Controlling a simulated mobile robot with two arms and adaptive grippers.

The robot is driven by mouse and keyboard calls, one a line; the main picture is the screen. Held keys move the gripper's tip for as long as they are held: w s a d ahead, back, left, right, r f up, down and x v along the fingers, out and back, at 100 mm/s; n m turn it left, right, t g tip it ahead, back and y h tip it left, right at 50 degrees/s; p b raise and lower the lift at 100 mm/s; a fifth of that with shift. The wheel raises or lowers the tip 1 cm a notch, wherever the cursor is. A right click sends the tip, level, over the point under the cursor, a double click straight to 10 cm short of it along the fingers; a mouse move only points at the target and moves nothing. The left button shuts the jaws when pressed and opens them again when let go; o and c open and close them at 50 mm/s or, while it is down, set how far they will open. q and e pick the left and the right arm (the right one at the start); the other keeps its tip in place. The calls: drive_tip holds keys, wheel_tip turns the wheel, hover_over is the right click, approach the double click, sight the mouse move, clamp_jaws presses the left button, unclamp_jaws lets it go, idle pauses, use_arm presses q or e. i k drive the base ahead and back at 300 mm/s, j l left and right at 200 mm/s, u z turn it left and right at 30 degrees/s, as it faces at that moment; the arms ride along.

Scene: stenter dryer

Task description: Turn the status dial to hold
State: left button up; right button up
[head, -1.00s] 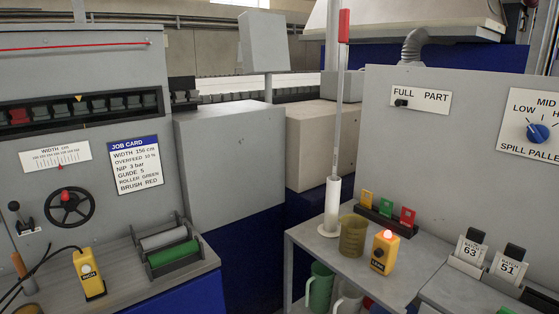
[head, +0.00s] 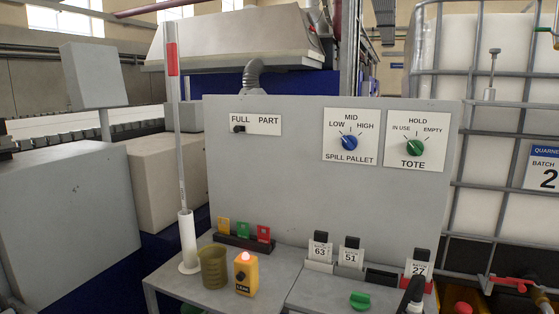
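The tote status dial (head: 414,147) is a round green knob on a white plate (head: 436,158) marked IN USE, HOLD, EMPTY and TOTE. The plate is on the right part of the upright grey panel. HOLD is printed at the top, IN USE to the left and EMPTY to the right. The knob's pointer is too small to read surely. Neither of my grippers is in view.
A blue spill pallet dial (head: 349,143) is left of the tote plate, and a FULL/PART switch (head: 239,129) further left. Below, the grey bench (head: 215,297) holds a yellow lamp box (head: 246,273), olive beaker (head: 213,267) and batch cards (head: 320,250). A caged white tote (head: 510,90) stands right.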

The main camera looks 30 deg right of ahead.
sight(415, 148)
drive_tip(key=z, duration=1.75)
